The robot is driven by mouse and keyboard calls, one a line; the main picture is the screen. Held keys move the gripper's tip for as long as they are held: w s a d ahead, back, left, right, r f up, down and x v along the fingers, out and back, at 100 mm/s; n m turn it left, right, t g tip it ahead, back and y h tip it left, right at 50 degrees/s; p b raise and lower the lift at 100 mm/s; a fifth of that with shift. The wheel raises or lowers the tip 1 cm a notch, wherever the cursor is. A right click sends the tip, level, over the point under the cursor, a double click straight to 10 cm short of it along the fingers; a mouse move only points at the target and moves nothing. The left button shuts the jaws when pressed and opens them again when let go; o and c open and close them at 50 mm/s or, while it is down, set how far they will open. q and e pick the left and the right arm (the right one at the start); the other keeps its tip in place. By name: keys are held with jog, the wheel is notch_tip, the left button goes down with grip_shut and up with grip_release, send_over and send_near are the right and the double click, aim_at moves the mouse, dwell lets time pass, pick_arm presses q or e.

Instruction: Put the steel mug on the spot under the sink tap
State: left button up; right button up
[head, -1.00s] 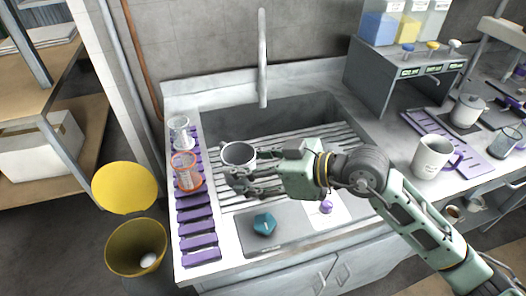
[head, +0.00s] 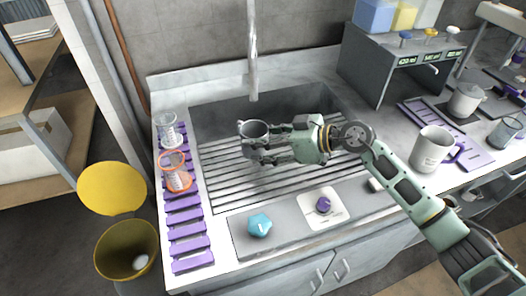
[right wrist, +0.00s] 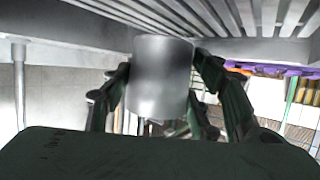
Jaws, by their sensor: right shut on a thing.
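The steel mug (head: 253,131) is held in my right gripper (head: 262,146) over the sink grate (head: 280,172). Its dark open top faces up in the head view. In the right wrist view the mug (right wrist: 162,78) is a plain grey cylinder between the two fingers. The tap (head: 252,50) comes down at the back of the sink, and its lower end is behind the mug. The spot under the tap cannot be made out. A gap between the mug's base and the grate cannot be judged. My left gripper is not in view.
A purple slatted strip (head: 186,229) with a clear beaker (head: 169,131) and an orange-rimmed beaker (head: 175,172) lies left of the sink. In front are a blue lump (head: 259,225) and a purple knob (head: 323,205). A white mug (head: 432,149) stands on the right counter.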

aim_at(263, 152)
notch_tip(263, 152, down, 3)
jog(key=shift+r, duration=0.1)
jog(key=shift+f, duration=0.6)
jog(key=o, duration=1.5)
jog(key=shift+c, duration=0.2)
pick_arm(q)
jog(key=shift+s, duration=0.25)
